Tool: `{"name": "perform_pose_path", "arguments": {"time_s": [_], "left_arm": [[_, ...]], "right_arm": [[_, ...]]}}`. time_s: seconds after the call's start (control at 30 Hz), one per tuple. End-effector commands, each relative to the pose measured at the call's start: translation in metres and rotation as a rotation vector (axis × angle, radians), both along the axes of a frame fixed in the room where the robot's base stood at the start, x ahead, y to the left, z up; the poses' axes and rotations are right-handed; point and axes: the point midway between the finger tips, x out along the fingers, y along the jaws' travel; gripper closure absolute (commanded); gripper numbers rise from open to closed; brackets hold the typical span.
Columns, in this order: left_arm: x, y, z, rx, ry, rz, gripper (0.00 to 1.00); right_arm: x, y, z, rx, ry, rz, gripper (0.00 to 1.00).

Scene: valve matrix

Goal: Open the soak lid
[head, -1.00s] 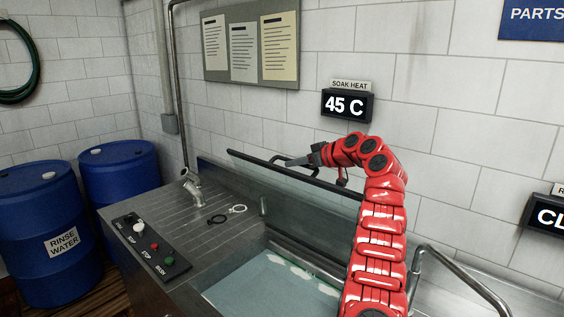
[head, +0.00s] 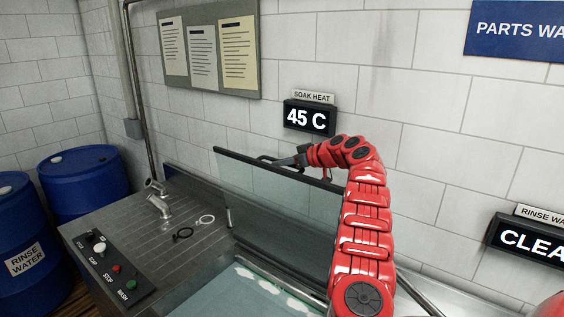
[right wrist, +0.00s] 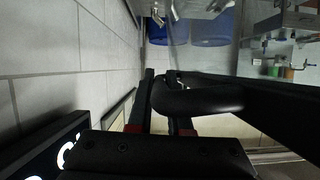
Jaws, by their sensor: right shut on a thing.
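The soak lid (head: 270,205) is a translucent panel with a dark top rail. It stands steeply raised, close to upright, at the back of the soak basin (head: 240,297), whose pale blue-green liquid and white foam show below it. The dark lid handle (head: 266,158) sticks out from the top rail. My right gripper (head: 285,161) is shut on the handle, with my red arm reaching up from the lower right. In the right wrist view, the gripper fingers (right wrist: 160,78) close around the dark curved handle (right wrist: 205,98). My left gripper is not in view.
A tiled wall with the heat display (head: 309,118) rises close behind the lid. A metal counter (head: 185,225) with a tap (head: 158,204), two small rings and a button panel (head: 105,265) lies left. Blue barrels (head: 83,180) stand farther left.

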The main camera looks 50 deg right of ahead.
Motion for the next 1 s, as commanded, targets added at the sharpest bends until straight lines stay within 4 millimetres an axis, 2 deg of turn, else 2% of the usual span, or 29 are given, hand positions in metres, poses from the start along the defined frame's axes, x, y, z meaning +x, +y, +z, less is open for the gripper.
{"name": "perform_pose_path", "arguments": {"time_s": [0.2, 0.23, 0.37, 0.63, 0.77, 0.87, 1.0], "left_arm": [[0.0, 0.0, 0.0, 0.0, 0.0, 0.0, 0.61], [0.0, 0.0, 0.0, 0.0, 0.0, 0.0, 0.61], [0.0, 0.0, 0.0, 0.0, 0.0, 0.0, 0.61], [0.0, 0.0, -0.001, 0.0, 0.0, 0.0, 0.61], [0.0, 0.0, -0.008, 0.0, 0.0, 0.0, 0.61], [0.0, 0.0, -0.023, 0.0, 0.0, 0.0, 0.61], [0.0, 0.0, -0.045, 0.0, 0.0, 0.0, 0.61]], "right_arm": [[0.0, 0.0, -0.002, 0.002, 0.004, 0.001, 1.0], [0.0, 0.001, -0.002, 0.002, 0.004, 0.001, 0.77], [0.0, 0.0, -0.002, 0.002, 0.003, 0.001, 0.54], [0.0, 0.0, -0.001, 0.002, 0.002, 0.0, 0.53], [-0.005, -0.001, -0.001, 0.001, 0.0, 0.0, 0.53], [-0.014, -0.001, 0.0, -0.001, -0.001, 0.003, 0.53], [-0.043, -0.005, 0.011, -0.004, -0.002, -0.003, 0.53]]}}
